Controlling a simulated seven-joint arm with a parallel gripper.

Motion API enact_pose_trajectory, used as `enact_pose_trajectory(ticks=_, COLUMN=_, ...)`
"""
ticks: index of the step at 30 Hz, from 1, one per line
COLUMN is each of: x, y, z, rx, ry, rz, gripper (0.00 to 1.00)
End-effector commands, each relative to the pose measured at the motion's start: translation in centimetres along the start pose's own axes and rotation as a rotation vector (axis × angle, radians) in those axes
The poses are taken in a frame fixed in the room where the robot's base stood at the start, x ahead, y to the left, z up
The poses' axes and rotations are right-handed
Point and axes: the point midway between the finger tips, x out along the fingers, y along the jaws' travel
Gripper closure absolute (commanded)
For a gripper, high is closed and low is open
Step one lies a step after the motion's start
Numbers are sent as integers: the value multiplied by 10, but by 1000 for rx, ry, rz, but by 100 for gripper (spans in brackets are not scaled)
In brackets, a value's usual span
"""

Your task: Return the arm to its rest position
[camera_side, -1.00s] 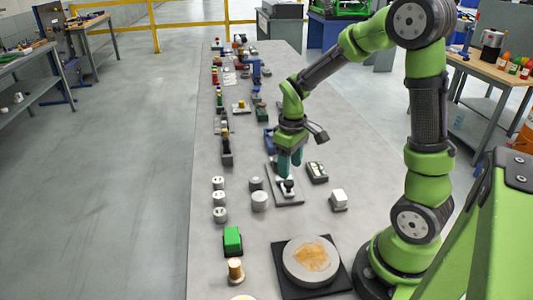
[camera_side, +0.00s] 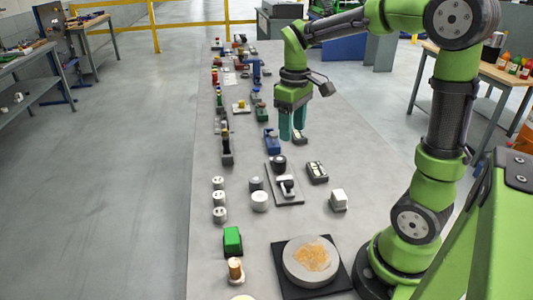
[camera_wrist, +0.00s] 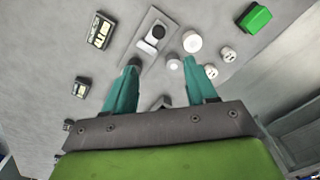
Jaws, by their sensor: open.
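My green arm reaches out over the long grey table (camera_side: 385,185). My gripper (camera_side: 292,138) hangs above the table, fingers pointing down. Its two teal fingers are spread apart and nothing shows between them. In the wrist view my gripper (camera_wrist: 160,90) shows the same two teal fingers wide apart and empty. A dark flat plate (camera_side: 292,200) with a dark-and-light fixture on it lies nearer the side camera than my gripper, apart from it. This plate also shows beyond the fingertips in the wrist view (camera_wrist: 137,58).
White cylinders (camera_side: 260,201), a green block (camera_side: 232,240), a white block (camera_side: 338,200) and a large round disc (camera_side: 310,262) on a black base stand in the near half. A dark box (camera_side: 317,172) sits right of the plate. Small parts line the table's left side.

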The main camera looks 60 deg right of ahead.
Motion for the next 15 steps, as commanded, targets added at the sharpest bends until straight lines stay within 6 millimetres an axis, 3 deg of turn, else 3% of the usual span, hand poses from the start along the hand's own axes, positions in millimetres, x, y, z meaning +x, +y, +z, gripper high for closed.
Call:
enact_pose_trajectory(ticks=5, x=9, y=-4, z=-1, rx=102, ry=33, rz=-6, gripper=43)
enact_pose_trajectory(ticks=15, x=-11, y=-81, z=43, rx=349, ry=359, rz=-154, gripper=43)
